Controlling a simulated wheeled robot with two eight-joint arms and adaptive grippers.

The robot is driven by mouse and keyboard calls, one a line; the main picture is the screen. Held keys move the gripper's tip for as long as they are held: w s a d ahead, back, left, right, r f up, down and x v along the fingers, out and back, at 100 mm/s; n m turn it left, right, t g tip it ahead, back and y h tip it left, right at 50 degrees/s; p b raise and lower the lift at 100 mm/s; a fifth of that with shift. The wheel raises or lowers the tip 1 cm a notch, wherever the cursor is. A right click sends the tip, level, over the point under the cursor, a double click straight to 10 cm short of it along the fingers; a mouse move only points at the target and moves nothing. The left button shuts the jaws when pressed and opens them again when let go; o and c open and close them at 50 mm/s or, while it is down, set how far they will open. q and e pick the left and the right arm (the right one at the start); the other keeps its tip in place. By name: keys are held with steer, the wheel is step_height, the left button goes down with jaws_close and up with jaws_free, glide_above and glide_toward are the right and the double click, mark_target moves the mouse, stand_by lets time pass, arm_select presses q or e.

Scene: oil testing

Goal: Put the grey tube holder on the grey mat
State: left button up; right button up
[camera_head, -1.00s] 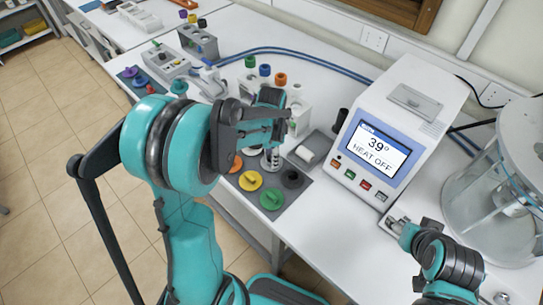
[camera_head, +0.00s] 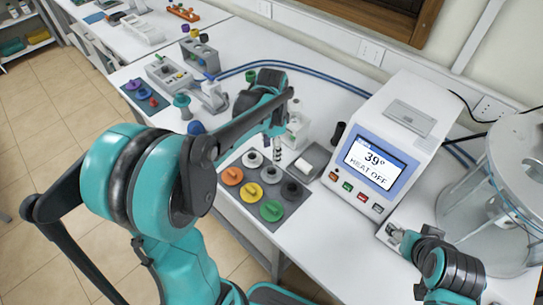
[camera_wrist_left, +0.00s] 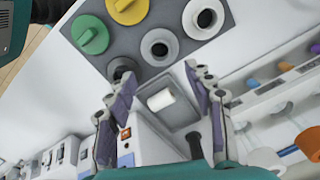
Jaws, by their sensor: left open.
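A grey tube holder (camera_head: 201,52) with several coloured-cap tubes stands upright at the back left of the bench. A dark grey mat (camera_head: 298,205) lies at the front edge, bearing yellow, green, orange, white and black round pieces. A second dark grey mat (camera_head: 128,92) with purple, blue and red pieces lies at the far left. My left gripper (camera_head: 278,152) is open above the bench, just behind the front mat.
A grey tray with a white roll (camera_head: 311,161) lies just right of my left gripper. The heater box with a display (camera_head: 375,165) and a glass vessel (camera_head: 490,200) stand to the right.

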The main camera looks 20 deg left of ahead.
arm_select(q)
steer(key=s+d+r+n+t, duration=0.2)
steer(key=s+n+t, duration=0.1)
steer(key=s, duration=0.3)
steer(key=s+d+r+n+t, duration=0.2)
steer(key=s+d+n+t, duration=0.1)
steer(key=s, duration=0.4)
steer(key=shift+s+d+r+n+t, duration=0.3)
steer(key=shift+n+t, duration=0.3)
steer(key=shift+n, duration=0.6)
steer(key=shift+w, duration=0.15)
step_height(320, 180, down, 6)
steer(key=b, duration=0.6)
